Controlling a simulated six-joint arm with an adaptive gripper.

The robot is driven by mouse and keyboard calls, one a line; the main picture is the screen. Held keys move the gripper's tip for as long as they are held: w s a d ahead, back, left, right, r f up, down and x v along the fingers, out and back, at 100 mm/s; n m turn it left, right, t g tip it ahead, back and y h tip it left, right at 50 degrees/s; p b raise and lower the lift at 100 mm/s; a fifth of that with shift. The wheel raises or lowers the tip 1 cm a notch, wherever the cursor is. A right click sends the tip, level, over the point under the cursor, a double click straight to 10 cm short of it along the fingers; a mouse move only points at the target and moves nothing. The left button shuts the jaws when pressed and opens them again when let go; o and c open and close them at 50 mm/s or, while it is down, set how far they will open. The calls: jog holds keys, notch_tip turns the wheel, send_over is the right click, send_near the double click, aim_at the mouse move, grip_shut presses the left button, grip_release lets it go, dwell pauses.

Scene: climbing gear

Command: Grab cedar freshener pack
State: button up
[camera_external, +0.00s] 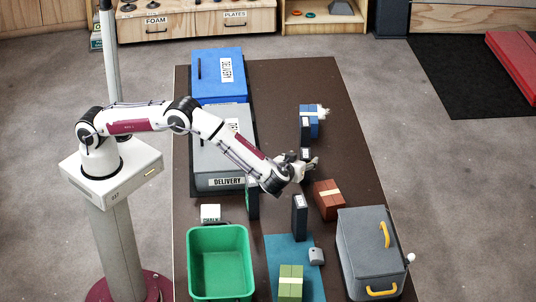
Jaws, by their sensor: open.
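My gripper (311,163) is open above the middle of the dark table and points to the right. No label reading cedar freshener is legible, so I cannot tell for certain which pack it is. A reddish-brown pack with a pale band (328,207) lies below and right of my gripper, apart from it. A green pack with a pale band (290,288) sits on the teal mat (275,252) at the front. A blue pack with a pale band (311,127) stands farther back. A small dark, white-topped item behind my gripper is partly hidden.
A dark upright box (299,218) stands between the mat and the reddish-brown pack. A green bin (218,232), a white chalk box (210,213), a grey delivery box (226,183) and a blue box (221,70) line the left. A grey yellow-handled case (366,258) is front right.

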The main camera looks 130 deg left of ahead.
aim_at(304, 156)
jog(key=shift+x, duration=1.6)
jog(key=shift+s, duration=0.1)
